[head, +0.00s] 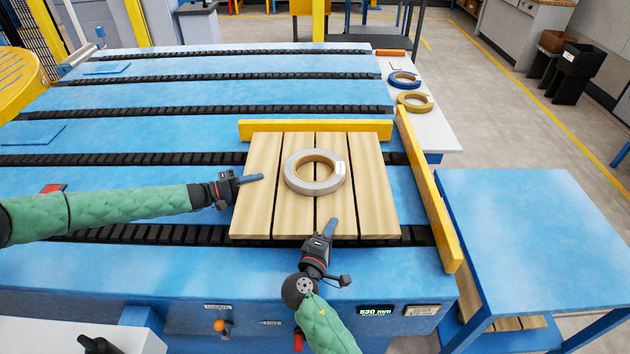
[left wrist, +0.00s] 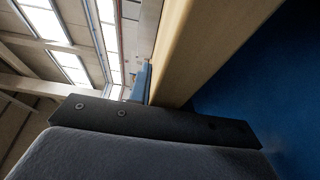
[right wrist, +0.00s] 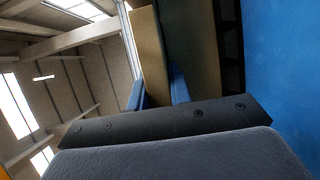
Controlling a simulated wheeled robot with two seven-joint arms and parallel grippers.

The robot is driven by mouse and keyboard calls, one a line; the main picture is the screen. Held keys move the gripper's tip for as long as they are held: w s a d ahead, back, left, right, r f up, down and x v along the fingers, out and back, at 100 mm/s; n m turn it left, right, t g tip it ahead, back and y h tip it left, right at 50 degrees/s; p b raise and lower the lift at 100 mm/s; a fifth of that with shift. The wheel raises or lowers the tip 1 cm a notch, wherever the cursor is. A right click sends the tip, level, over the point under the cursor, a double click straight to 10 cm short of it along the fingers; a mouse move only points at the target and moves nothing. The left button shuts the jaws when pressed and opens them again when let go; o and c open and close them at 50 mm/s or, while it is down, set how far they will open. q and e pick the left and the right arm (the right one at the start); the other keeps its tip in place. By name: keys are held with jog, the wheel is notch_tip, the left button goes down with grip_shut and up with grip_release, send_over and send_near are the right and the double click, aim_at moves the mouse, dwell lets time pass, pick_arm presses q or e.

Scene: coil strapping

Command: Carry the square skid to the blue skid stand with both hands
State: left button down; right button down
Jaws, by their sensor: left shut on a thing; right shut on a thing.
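The square skid (head: 262,205), made of pale wooden planks, lies on the blue slatted table against the yellow rails. A grey metal coil (head: 296,183) lies flat on top of it, near its middle. My left gripper (head: 250,179) is shut on the skid's left edge; the plank fills the upper middle of the left wrist view (left wrist: 215,45). My right gripper (head: 331,228) is shut on the skid's front edge, and the wood shows in the right wrist view (right wrist: 150,60). The blue skid stand (head: 540,215) is at the right, its top bare.
A yellow rail (head: 315,130) runs behind the skid and another (head: 428,190) stands along its right, between skid and stand. A white side table (head: 435,135) holds blue and yellow strapping rolls. Wooden pieces (head: 510,323) lie under the stand's top.

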pick_arm(q)
jog(key=shift+f, duration=0.15)
pick_arm(e)
jog(key=shift+f, duration=0.15)
pick_arm(q)
jog(key=shift+r, duration=0.25)
pick_arm(e)
jog(key=shift+r, duration=0.25)
pick_arm(q)
jog(key=shift+r, duration=0.1)
pick_arm(e)
jog(key=shift+r, duration=0.1)
